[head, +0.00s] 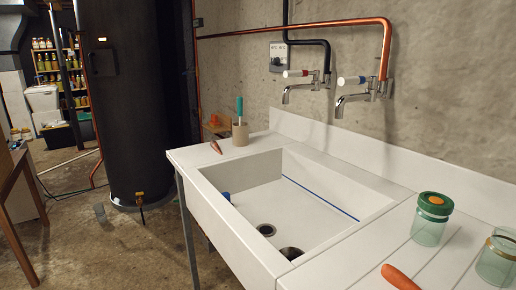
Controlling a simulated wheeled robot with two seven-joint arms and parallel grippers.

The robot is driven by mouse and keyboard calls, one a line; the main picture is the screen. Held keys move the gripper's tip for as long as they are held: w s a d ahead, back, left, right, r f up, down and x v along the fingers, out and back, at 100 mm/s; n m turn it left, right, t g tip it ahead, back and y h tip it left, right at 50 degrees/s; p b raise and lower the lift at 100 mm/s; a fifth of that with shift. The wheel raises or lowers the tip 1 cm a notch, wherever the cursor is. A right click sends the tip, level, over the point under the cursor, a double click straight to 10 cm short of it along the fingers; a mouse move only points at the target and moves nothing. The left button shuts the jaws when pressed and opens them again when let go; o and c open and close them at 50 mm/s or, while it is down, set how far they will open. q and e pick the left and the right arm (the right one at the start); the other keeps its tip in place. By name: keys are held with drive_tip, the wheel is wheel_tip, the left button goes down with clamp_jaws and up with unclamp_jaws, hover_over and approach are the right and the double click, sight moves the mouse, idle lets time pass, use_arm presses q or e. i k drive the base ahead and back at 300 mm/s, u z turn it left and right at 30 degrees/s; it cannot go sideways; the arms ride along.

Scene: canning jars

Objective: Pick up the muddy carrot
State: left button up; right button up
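A small reddish-brown carrot-shaped thing (216,147) lies on the white ledge at the sink's far left, beside a tan cup. It looks duller than the other carrot, but it is too small to tell whether mud is on it. A bright orange, clean-looking carrot (400,277) lies on the grooved drainboard at the lower right, partly cut off by the frame's edge. Neither of my grippers is in view.
The white sink basin (270,190) has two drain openings and a blue object inside. Two taps (345,98) overhang it. A green-lidded jar (430,222) and another glass jar (497,262) stand at right. The tan cup (240,132) holds a green-handled tool.

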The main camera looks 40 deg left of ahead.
sight(214, 144)
drive_tip(key=z, duration=1.6)
drive_tip(key=k, duration=0.25)
drive_tip(key=u, duration=2.8)
drive_tip(key=i, duration=0.5)
drive_tip(key=u, duration=0.1)
